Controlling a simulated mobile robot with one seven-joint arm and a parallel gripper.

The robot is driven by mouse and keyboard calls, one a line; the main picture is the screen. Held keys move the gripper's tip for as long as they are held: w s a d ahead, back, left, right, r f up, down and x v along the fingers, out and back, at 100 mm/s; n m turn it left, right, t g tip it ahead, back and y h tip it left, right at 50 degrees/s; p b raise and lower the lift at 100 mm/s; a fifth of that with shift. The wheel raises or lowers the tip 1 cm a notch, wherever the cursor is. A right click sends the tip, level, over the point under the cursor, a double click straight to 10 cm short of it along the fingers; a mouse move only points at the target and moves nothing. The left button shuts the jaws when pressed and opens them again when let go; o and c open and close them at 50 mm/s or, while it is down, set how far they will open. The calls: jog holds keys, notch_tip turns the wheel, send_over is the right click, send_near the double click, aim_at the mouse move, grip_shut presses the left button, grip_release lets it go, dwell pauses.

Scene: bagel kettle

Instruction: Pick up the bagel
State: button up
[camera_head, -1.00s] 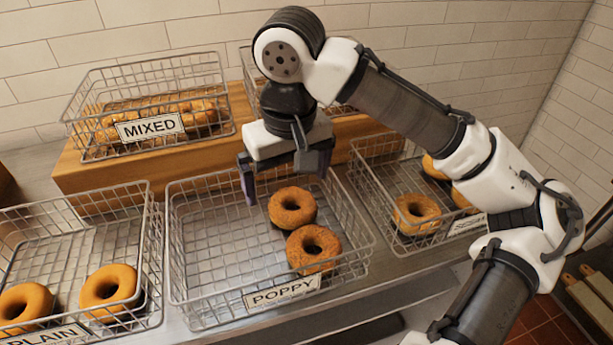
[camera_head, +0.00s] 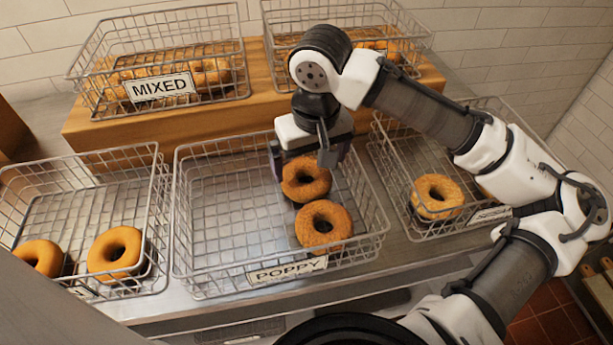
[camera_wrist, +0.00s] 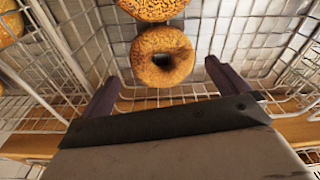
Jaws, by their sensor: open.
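Two seeded bagels lie in the wire basket labelled POPPY (camera_head: 215,262). The rear bagel (camera_head: 308,186) is partly hidden under my gripper (camera_head: 305,160) in the head view. The front bagel (camera_head: 324,228) lies close to it, nearer the label. My gripper is open and empty, pointing down above the rear part of the basket. In the wrist view, one bagel (camera_wrist: 162,57) shows ahead of and between the two dark fingers (camera_wrist: 162,82), with the other bagel (camera_wrist: 152,8) beyond it, cut by the frame edge. I see no contact between fingers and bagel.
A PLAIN-side basket (camera_head: 40,205) with bagels stands left. Another bagel basket (camera_head: 410,150) stands right, its wire wall close to the POPPY basket. Behind, a wooden riser (camera_head: 150,130) carries the MIXED basket (camera_head: 90,75) and another. The left of the POPPY basket is empty.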

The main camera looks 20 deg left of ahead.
aim_at(307, 172)
jog(key=f, duration=0.3)
jog(key=w+a+f+p, duration=0.1)
jog(key=f, duration=0.1)
jog(key=shift+r, duration=0.1)
jog(key=shift+c, duration=0.3)
jog(key=c, duration=0.6)
notch_tip(307, 172, up, 10)
jog(key=shift+b, duration=0.55)
